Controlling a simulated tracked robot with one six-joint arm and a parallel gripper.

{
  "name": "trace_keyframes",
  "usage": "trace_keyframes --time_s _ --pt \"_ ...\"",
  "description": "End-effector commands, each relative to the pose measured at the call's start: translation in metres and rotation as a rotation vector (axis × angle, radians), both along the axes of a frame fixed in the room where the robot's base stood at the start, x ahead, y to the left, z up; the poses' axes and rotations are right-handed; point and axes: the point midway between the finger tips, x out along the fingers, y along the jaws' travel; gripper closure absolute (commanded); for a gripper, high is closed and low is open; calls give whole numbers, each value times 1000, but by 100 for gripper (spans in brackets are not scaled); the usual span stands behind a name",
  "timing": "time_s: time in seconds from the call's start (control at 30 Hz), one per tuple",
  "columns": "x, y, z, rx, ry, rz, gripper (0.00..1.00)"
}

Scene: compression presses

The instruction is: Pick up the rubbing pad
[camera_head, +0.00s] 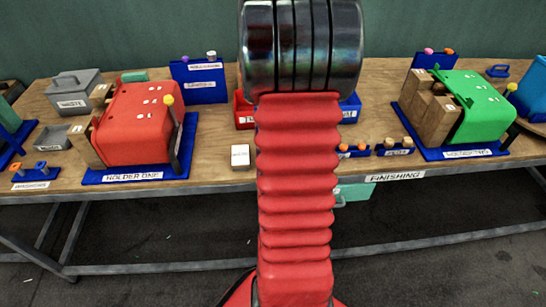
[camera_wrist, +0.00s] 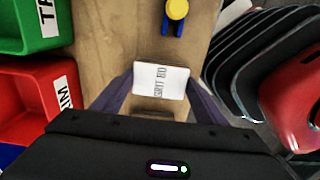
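The rubbing pad appears to be the small block (camera_head: 240,155) with a white, grit-marked top, lying on the wooden table left of my arm in the head view. In the wrist view the white-topped block (camera_wrist: 160,80) lies between the lines of my fingers. My gripper (camera_wrist: 160,88) is open, with one dark finger on each side of the block. I see no grip on the block, and the exact gap to it is hard to judge. My gripper is hidden in the head view, where no fingers show at the block.
The red holder one (camera_head: 138,125), on a blue base with a yellow-knobbed lever, stands left of the block. The green holder two (camera_head: 475,100) stands right. Bare table surrounds the block.

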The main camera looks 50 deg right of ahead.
Motion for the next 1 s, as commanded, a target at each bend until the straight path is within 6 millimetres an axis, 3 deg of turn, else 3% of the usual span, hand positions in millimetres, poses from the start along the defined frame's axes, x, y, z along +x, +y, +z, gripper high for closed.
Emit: trace_keyframes --time_s 0.27,0.57,0.77,1.0 --pt "0 0 0 0 0 0 56" --pt "0 0 3 -1 -1 0 56" --pt "1 -1 22 -3 -3 1 56" --pt "1 -1 64 -4 -3 1 56"
